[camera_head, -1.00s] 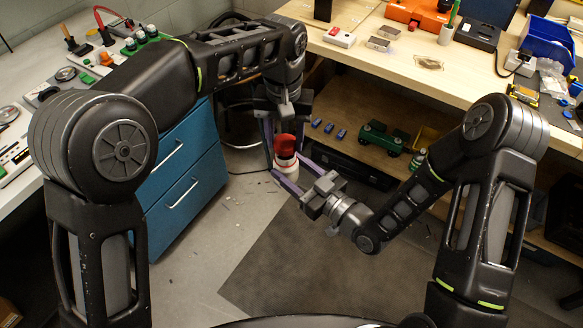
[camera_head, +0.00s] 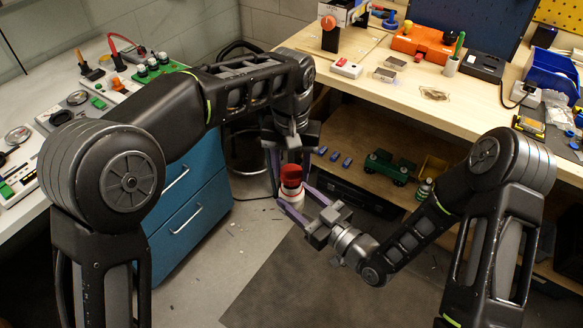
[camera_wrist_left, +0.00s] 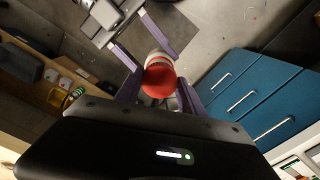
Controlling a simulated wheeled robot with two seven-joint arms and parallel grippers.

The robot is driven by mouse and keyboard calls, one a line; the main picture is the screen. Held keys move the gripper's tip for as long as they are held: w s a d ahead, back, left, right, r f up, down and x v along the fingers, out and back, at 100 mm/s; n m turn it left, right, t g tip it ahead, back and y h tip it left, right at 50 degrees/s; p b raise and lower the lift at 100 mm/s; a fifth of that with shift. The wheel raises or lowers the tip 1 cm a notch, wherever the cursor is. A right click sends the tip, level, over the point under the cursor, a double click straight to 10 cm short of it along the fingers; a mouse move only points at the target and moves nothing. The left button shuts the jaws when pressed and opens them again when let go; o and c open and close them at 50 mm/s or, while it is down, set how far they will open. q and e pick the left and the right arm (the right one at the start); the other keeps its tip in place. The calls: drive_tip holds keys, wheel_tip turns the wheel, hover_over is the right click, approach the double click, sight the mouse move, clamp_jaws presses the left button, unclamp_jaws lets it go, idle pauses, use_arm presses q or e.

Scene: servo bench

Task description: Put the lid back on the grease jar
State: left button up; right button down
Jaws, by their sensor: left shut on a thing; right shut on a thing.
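The grease jar (camera_head: 289,194) is a white body held in the air in front of the bench, between both grippers. The red lid (camera_head: 290,174) sits at its top, in line with the jar; whether it is fully seated I cannot tell. My left gripper (camera_head: 287,172) comes down from above and is shut on the red lid. My right gripper (camera_head: 291,203) reaches in from the lower right and is shut on the white jar body. In the left wrist view the red lid (camera_wrist_left: 159,81) faces the camera between the left fingers, with the white jar (camera_wrist_left: 157,58) behind it.
A wooden bench (camera_head: 480,105) with an orange case (camera_head: 423,44) and a blue bin (camera_head: 552,72) is behind. Its lower shelf holds a green toy-like vehicle (camera_head: 388,167) and small blue pieces. A blue drawer cabinet (camera_head: 190,185) stands left. The floor below the jar is clear.

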sight(292, 194)
use_arm(q)
drive_tip(key=shift+f, duration=0.1)
drive_tip(key=shift+f, duration=0.8)
drive_tip(key=shift+f, duration=0.55)
idle(0.4)
